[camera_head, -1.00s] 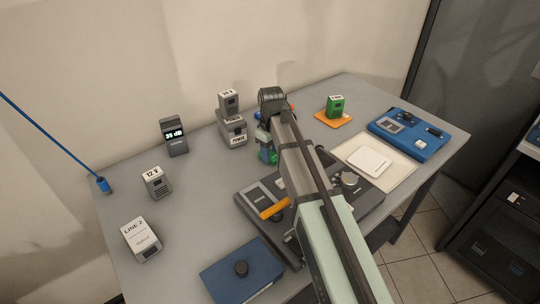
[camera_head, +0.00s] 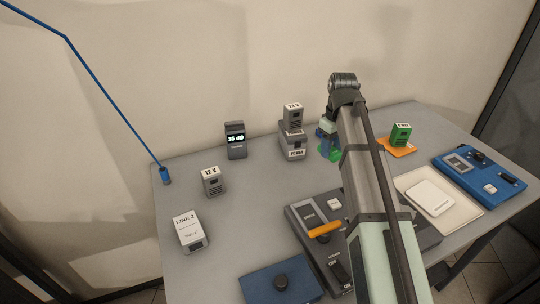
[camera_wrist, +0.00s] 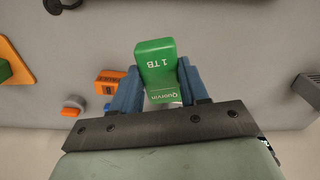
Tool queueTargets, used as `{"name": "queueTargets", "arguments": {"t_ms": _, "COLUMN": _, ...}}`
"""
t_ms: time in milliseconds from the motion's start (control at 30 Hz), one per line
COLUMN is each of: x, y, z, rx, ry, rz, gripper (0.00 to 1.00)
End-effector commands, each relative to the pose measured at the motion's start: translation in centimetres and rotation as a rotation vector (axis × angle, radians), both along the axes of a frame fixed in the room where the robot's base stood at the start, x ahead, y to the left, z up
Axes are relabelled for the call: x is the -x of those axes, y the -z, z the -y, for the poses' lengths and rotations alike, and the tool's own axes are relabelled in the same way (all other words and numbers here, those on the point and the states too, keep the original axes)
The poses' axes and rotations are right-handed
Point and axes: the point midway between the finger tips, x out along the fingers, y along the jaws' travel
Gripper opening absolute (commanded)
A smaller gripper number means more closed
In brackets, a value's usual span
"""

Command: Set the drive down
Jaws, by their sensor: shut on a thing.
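The drive is a green block marked "1 TB" (camera_wrist: 158,68), seen in the wrist view between the blue fingers of my gripper (camera_wrist: 156,92). My gripper is shut on it. In the head view the drive shows as a small green patch (camera_head: 331,153) at the end of my arm, below the blue fingers of my gripper (camera_head: 326,138). It is over the back of the grey table (camera_head: 245,215), right of the stacked grey power blocks. My arm partly hides it there, and I cannot tell whether it touches the table.
Grey stacked blocks (camera_head: 292,140) stand close left of my gripper. A green block (camera_head: 401,134) sits on an orange pad (camera_head: 397,148) to the right. A cream tray with a white slab (camera_head: 430,198) and a blue device (camera_head: 478,175) lie further right.

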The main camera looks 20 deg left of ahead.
Motion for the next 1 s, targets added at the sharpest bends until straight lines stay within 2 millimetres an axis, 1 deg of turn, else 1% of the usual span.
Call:
{"name": "queueTargets", "arguments": {"t_ms": 67, "x": 0.0, "y": -0.2, "z": -0.1, "rx": 0.000, "ry": 0.000, "rz": 0.000, "gripper": 0.09}}
{"name": "queueTargets", "arguments": {"t_ms": 167, "x": 0.0, "y": -0.2, "z": -0.9, "rx": 0.000, "ry": 0.000, "rz": 0.000, "gripper": 0.09}}
{"name": "queueTargets", "arguments": {"t_ms": 267, "x": 0.2, "y": -0.3, "z": -2.8, "rx": 0.000, "ry": 0.002, "rz": 0.000, "gripper": 0.09}}
{"name": "queueTargets", "arguments": {"t_ms": 367, "x": 0.5, "y": -0.4, "z": -5.6, "rx": 0.000, "ry": 0.004, "rz": 0.000, "gripper": 0.09}}
{"name": "queueTargets", "arguments": {"t_ms": 500, "x": 1.3, "y": -0.4, "z": -9.9, "rx": 0.001, "ry": 0.002, "rz": -0.001, "gripper": 0.09}}
{"name": "queueTargets", "arguments": {"t_ms": 667, "x": 2.4, "y": -0.4, "z": -14.4, "rx": 0.001, "ry": -0.002, "rz": -0.001, "gripper": 0.09}}
{"name": "queueTargets", "arguments": {"t_ms": 867, "x": 4.2, "y": -0.4, "z": -20.3, "rx": 0.000, "ry": -0.008, "rz": 0.000, "gripper": 0.09}}
{"name": "queueTargets", "arguments": {"t_ms": 1000, "x": 6.1, "y": -0.4, "z": -25.1, "rx": 0.000, "ry": -0.012, "rz": 0.000, "gripper": 0.09}}
